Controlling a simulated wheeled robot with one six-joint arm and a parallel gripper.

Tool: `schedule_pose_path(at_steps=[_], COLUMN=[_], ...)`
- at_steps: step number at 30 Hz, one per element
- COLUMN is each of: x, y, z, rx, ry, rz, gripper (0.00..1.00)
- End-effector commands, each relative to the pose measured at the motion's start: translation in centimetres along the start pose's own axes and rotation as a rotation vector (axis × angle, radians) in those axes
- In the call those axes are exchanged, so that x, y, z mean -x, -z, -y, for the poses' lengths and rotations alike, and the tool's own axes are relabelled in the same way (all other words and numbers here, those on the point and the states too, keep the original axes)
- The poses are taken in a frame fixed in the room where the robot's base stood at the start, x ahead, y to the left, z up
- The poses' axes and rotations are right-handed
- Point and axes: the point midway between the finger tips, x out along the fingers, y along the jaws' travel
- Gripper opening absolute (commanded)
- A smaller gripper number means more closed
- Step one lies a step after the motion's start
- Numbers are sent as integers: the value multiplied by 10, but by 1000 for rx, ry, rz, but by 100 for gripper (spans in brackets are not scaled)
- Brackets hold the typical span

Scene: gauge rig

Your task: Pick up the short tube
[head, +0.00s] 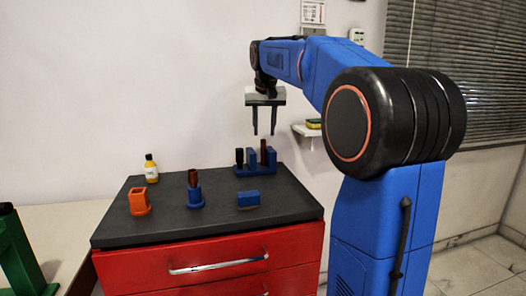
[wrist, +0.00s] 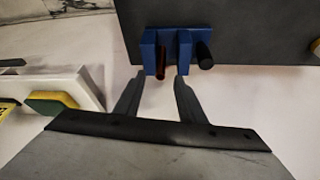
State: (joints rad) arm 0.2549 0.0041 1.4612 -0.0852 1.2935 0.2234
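My gripper (head: 264,132) is open and empty, fingers pointing down above the back of the cabinet top. A blue rack (head: 256,170) below it holds a brown-red tube (head: 263,149) and a black tube (head: 239,157). In the wrist view the rack (wrist: 148,52) shows past my fingertips (wrist: 159,80), with the red tube (wrist: 161,63) between them in the picture and the black tube (wrist: 204,55) to the right. I cannot tell for certain which one is the short tube.
The dark cabinet top (head: 165,224) also carries an orange square holder (head: 139,201), a blue block (head: 248,199) and a yellow bottle (head: 151,168). A small white wall shelf (head: 308,131) with a yellow-green item is at the right. Free room lies between the pieces.

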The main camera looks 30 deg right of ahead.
Motion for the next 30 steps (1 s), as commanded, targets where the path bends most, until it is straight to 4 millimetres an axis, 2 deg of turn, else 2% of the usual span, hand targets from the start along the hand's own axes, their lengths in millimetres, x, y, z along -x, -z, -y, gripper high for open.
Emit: schedule_pose_path(at_steps=[8,17,24,26,29,30], x=[-15,-52,-55,-55,-55,-55], y=[2,5,5,5,5,5], z=[1,2,2,2,2,2], rx=[0,0,0,0,0,0], ry=[0,0,0,0,0,0], rz=[1,1,-1,-1,-1,-1], gripper=[36,36,36,24,0,0])
